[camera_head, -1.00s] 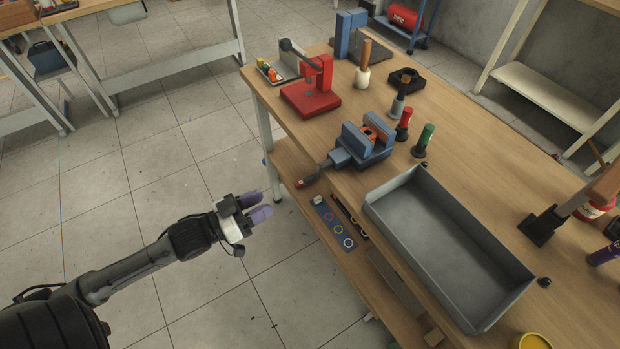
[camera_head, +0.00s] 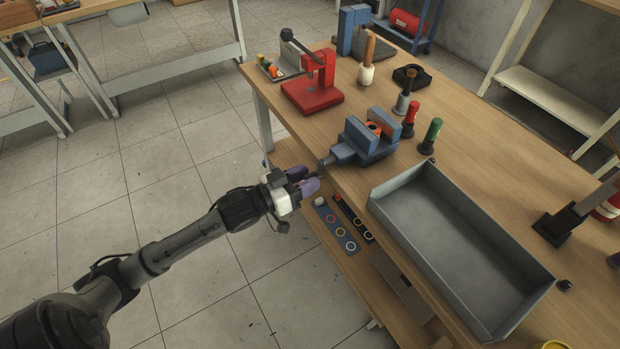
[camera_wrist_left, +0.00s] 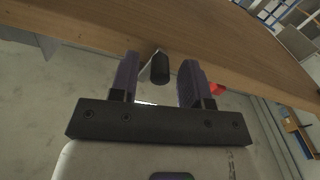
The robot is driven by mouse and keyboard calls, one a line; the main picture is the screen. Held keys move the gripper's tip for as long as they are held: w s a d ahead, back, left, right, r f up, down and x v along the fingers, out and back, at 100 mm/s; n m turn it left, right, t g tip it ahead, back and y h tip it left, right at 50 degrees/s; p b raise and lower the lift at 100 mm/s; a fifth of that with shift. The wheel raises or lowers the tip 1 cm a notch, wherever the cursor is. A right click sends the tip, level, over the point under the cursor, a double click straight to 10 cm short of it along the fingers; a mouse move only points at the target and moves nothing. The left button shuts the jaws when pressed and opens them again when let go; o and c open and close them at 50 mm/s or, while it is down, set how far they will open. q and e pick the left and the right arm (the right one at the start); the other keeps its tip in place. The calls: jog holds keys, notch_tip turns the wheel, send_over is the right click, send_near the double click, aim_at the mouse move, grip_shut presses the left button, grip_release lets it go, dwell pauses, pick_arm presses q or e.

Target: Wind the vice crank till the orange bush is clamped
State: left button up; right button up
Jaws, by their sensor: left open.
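The blue vice (camera_head: 362,142) stands at the front edge of the wooden bench, its crank side toward my left arm. The orange bush (camera_head: 375,128) sits between its jaws; I cannot tell whether they touch it. My left gripper (camera_head: 305,180) is open beside the vice, at the crank (camera_head: 327,161), and hides most of it. In the left wrist view, a black cylindrical end (camera_wrist_left: 160,69) sits between the two purple fingers, with gaps on both sides. A red piece (camera_wrist_left: 217,89) shows past the right finger, perhaps the crank's grip. My right gripper is out of view.
A grey tray (camera_head: 399,181) stands right of the vice. A red press (camera_head: 318,93) is behind it. Red (camera_head: 410,115) and green (camera_head: 430,135) handled tools stand close on its right. A lower shelf holds a strip with coloured rings (camera_head: 338,232). Floor left of the bench is free.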

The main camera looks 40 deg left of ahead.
pick_arm(q)
jog(key=shift+w+d, duration=0.2)
jog(key=shift+w, duration=0.45)
jog(key=shift+d, duration=0.1)
grip_shut()
